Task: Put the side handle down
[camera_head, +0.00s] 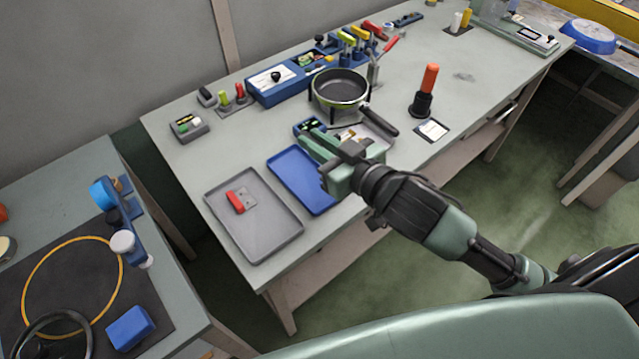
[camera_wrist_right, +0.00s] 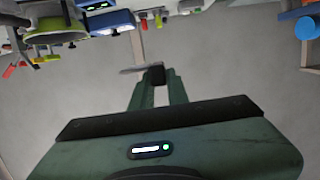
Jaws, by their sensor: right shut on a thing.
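My right gripper (camera_head: 309,140) is above the table, over the back end of a blue tray (camera_head: 290,176). In the right wrist view my right gripper (camera_wrist_right: 157,82) is shut on a small black side handle (camera_wrist_right: 154,75) with a thin grey plate projecting to one side. In the head view the held handle is hard to make out at the fingertips. The visible part of the blue tray looks empty; the gripper covers its right side. The pan (camera_head: 341,88), with a long black handle, stands on a ring stand behind the gripper. My left gripper is not in view.
A grey tray (camera_head: 276,244) left of the blue one holds a red-and-grey part (camera_head: 241,201). An orange-handled tool (camera_head: 429,80) stands upright at right. Bins and tools line the table's back.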

